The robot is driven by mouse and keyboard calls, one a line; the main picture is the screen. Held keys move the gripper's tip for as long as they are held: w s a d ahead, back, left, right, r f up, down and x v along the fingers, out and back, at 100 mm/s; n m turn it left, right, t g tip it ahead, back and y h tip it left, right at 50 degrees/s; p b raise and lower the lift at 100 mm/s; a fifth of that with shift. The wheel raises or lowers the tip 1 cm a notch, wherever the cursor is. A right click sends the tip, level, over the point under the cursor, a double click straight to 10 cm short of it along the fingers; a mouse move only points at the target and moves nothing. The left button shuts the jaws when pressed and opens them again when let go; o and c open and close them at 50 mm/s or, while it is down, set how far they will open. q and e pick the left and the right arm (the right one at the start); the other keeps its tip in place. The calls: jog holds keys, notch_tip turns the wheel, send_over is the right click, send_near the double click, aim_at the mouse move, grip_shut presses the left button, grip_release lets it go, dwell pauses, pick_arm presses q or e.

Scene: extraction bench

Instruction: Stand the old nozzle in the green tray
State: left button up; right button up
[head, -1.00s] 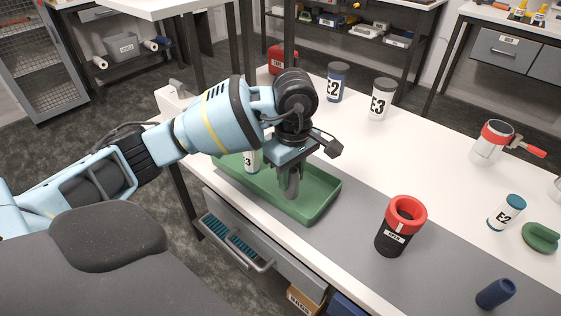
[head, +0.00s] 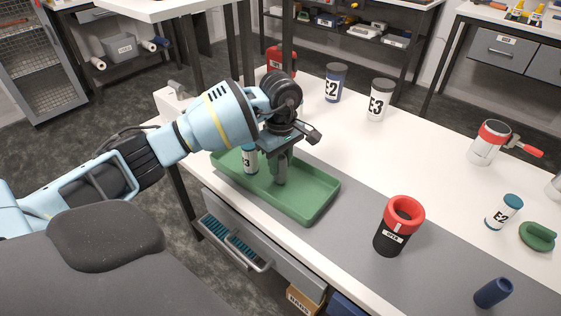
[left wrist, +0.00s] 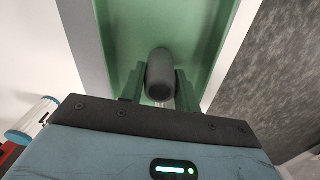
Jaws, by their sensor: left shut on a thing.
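The green tray (head: 318,203) lies on the near left part of the bench; it also fills the middle of the left wrist view (left wrist: 120,45). My left gripper (head: 281,163) is over the tray, pointing down and shut on a dark grey cylinder, which I take to be the old nozzle (head: 281,178). In the left wrist view the nozzle (left wrist: 160,75) sits between the two green fingers (left wrist: 160,88). It looks roughly upright. I cannot tell whether its lower end touches the tray floor. My right gripper is not in view.
A white canister with a teal lid (head: 250,158) stands at the tray's left part, close to my gripper. A red-topped black container (head: 398,226) stands right of the tray. The tray's right part is clear.

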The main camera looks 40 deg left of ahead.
pick_arm(q)
jog(key=shift+f, duration=0.2)
jog(key=shift+f, duration=0.2)
jog(key=o, duration=0.9)
jog(key=shift+o, duration=0.2)
jog(key=shift+r, duration=0.1)
notch_tip(320, 180, up, 12)
